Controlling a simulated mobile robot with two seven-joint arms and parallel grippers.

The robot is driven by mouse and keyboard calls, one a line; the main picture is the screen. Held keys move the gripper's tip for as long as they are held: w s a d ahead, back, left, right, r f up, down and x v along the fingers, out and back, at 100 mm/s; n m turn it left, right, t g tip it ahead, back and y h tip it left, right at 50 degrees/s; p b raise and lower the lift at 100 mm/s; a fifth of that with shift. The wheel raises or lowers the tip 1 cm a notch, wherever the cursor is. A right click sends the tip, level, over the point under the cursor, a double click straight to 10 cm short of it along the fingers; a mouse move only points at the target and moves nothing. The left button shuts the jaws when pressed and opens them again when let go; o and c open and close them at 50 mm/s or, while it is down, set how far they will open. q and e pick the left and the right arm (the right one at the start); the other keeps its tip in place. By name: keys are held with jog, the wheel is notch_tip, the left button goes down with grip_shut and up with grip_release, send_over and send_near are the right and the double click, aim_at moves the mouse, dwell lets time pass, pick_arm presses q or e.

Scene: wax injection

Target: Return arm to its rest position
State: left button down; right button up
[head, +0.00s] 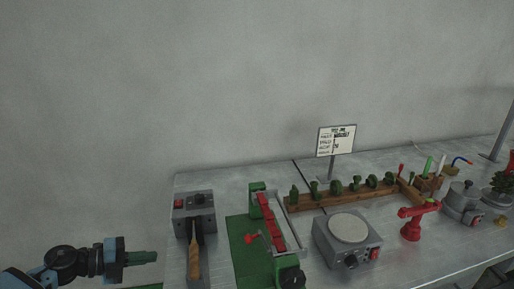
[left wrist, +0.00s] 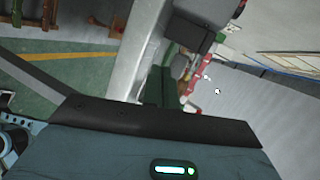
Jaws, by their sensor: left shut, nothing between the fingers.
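My left gripper (head: 150,257) is at the lower left of the head view, left of the workbench (head: 350,210). Its greenish fingers are shut with nothing between them and point to the right. It is apart from the grey box with a wooden-handled tool (head: 194,262), the nearest thing on the bench. In the left wrist view the dark green fingers (left wrist: 160,87) show past the dark edge of my wrist. My right gripper is in neither view.
A green and red clamp device (head: 270,225) stands on a green mat. Right of it are a grey unit with a round plate (head: 348,229), a wooden rack of green pieces (head: 340,195), a red stand (head: 411,222) and a sign (head: 336,140). Floor shows beside the bench.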

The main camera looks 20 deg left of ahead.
pick_arm(q)
jog(key=w+a+r+n+t+y, duration=0.5)
jog(key=w+a+n+t+y, duration=0.15)
jog(key=a+n, duration=0.35)
jog(key=s+a+f+n+g+y, duration=0.25)
jog(key=a+f+n+y, duration=0.25)
jog(key=a+n+y, duration=0.4)
jog(key=s+d+f+n+g+h, duration=0.1)
jog(key=s+d+f+g+h, duration=0.1)
jog(key=s+d+f, duration=0.75)
jog(key=s+d+f+g+h, duration=0.1)
jog(key=s+d+f+h, duration=0.2)
jog(key=s+d+f, duration=0.55)
jog(key=s+d+n+g+h+p, duration=0.1)
jog(key=s+d+n, duration=0.1)
jog(key=s+d, duration=0.5)
jog(key=s+d+n+g+h+p, duration=0.1)
jog(key=s+d, duration=0.6)
jog(key=d, duration=0.9)
jog(key=shift+s+f+n, duration=0.25)
jog(key=shift+f+n, duration=0.15)
jog(key=shift+n, duration=0.1)
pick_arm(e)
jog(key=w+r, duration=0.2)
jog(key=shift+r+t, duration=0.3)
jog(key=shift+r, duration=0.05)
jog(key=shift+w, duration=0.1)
